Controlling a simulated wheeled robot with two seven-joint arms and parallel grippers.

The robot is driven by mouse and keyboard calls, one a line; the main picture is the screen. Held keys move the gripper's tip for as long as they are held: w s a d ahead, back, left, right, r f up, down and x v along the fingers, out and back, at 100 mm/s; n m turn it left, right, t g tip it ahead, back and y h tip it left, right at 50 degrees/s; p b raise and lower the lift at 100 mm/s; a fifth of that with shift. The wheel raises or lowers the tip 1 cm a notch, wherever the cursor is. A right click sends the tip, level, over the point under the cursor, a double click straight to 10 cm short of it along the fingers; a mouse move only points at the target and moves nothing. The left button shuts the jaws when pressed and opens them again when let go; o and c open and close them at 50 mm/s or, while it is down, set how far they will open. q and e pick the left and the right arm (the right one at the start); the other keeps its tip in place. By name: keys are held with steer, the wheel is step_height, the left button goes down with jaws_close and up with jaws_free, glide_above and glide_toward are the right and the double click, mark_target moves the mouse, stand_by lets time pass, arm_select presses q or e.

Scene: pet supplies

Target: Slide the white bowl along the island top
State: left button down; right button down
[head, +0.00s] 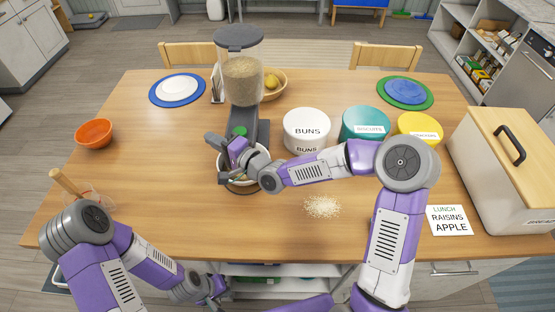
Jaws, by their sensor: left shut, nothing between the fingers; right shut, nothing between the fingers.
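The white bowl (223,174) stands on the wooden island top (150,200), at the foot of the grain dispenser (242,85). My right gripper (236,172) is shut and empty, reaching in from the right over the bowl. The hand and wrist hide much of the bowl and what is inside it. I cannot tell whether the fingers touch the bowl. My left gripper (218,290) is shut and empty, low in the view near the island's front edge, away from the bowl.
A pile of grain (322,206) lies right of the bowl. BUNS (306,128), teal (366,126) and yellow (419,128) canisters stand behind my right forearm. A bread bin (505,165) and note card (449,220) are at right. An orange bowl (94,134) is at left. The left-middle top is clear.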

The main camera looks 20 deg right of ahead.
steer(key=s+d+p, duration=0.2)
steer(key=d, duration=1.7)
step_height(320, 180, down, 15)
steer(key=b, duration=0.4)
steer(key=shift+w+a, duration=0.1)
steer(key=shift+w, duration=0.05)
steer(key=shift+a+f, duration=0.15)
steer(key=shift+a, duration=0.35)
